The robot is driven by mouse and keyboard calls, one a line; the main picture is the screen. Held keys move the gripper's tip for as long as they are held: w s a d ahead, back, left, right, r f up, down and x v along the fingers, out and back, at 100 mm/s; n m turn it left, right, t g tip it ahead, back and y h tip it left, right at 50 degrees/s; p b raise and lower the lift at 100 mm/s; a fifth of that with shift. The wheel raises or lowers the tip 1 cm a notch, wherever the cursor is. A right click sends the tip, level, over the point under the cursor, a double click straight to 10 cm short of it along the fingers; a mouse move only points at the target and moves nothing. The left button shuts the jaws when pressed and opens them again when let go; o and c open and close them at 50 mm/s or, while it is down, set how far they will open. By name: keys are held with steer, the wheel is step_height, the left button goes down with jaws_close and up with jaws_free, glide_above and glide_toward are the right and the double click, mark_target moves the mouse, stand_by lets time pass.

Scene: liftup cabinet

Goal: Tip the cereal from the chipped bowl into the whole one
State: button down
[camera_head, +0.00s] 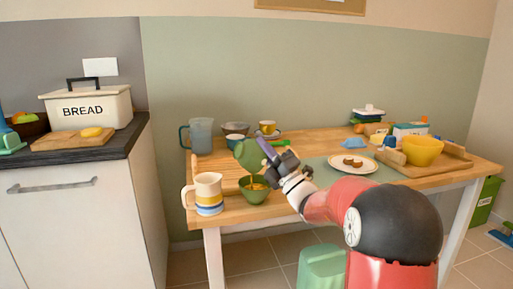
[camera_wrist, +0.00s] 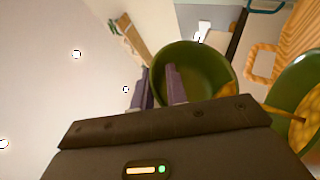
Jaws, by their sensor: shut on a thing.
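My gripper (camera_head: 268,151) is shut on the wall of a green bowl (camera_head: 248,155), held tilted in the air above the table. A second green bowl (camera_head: 253,194) stands upright on the table just below the held one. Orange-yellow cereal (camera_wrist: 297,128) lies in this lower bowl, which also shows at the right of the wrist view (camera_wrist: 285,92). I cannot make out a chip on either rim.
A striped mug (camera_head: 208,196) stands left of the lower bowl, near the wooden table's (camera_head: 317,142) front edge. A grey pitcher (camera_head: 201,136), small bowls and a cup stand behind. A plate with cookies (camera_head: 366,163) and a yellow bowl (camera_head: 422,151) are to the right.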

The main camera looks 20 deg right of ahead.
steer(key=shift+w+d+f+m+t+h, duration=0.15)
steer(key=shift+d+m+t+h, duration=0.3)
steer(key=shift+m+h, duration=0.45)
steer(key=shift+d+f+m+t+h, duration=0.25)
steer(key=shift+m+t+h, duration=0.3)
steer(key=shift+m, duration=0.6)
steer(key=shift+w+d+f+m+t+h, duration=0.15)
steer(key=shift+d+m+t+h, duration=0.3)
steer(key=shift+m+h, duration=0.45)
steer(key=shift+s+a, duration=0.1)
steer(key=shift+y, duration=0.35)
steer(key=s+a+r+n+g, duration=0.1)
steer(key=a+n+g, duration=0.5)
steer(key=n, duration=0.7)
steer(key=s+a+r+n+g+h, duration=0.1)
steer(key=a+n+g, duration=0.5)
steer(key=n, duration=0.7)
steer(key=shift+s+a+r+n+g, duration=0.25)
steer(key=shift+a+r+n+g, duration=0.15)
steer(key=shift+g, duration=0.75)
